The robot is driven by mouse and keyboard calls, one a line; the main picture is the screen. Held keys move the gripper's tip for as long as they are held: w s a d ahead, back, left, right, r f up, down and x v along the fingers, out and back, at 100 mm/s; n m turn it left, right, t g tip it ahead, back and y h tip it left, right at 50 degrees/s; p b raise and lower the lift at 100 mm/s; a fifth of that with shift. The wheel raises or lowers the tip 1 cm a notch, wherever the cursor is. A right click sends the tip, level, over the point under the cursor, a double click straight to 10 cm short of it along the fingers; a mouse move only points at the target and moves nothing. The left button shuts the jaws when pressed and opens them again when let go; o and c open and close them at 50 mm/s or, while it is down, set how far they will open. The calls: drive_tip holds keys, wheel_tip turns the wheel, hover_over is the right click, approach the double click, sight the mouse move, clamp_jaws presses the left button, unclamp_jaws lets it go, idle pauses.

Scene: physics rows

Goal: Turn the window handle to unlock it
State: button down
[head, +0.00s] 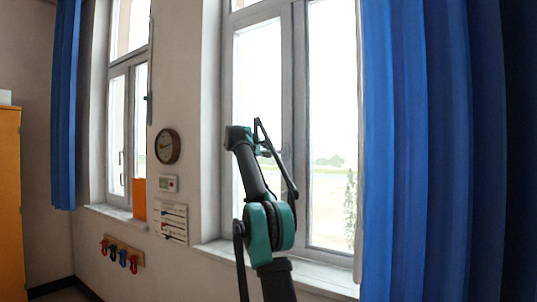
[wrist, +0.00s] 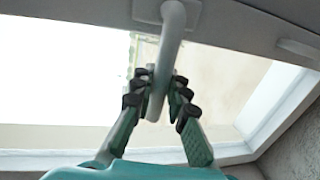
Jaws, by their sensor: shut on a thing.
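The pale grey window handle (wrist: 173,25) shows in the wrist view. It comes from a mount on the frame at the top and curves down between my fingers. My gripper (wrist: 158,92) is shut on the handle's lower part, with one dark-padded finger on each side. In the head view my arm reaches up to the middle frame (head: 287,100) of the nearer window. There my gripper hides most of the handle, and its angle is hard to tell.
Blue curtains hang at the right (head: 420,150) and far left (head: 65,100). A second window (head: 128,120), a round clock (head: 167,146) and a board with hooks (head: 123,252) are on the left. The window sill (head: 320,274) runs below the nearer window.

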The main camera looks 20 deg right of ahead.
drive_tip(key=c, duration=1.5)
unclamp_jaws()
drive_tip(key=shift+o, duration=0.2)
drive_tip(key=shift+s+a, duration=0.1)
drive_tip(key=v, duration=1.1)
drive_tip(key=shift+s+a+r, duration=0.15)
drive_tip(key=shift+s+a, duration=0.1)
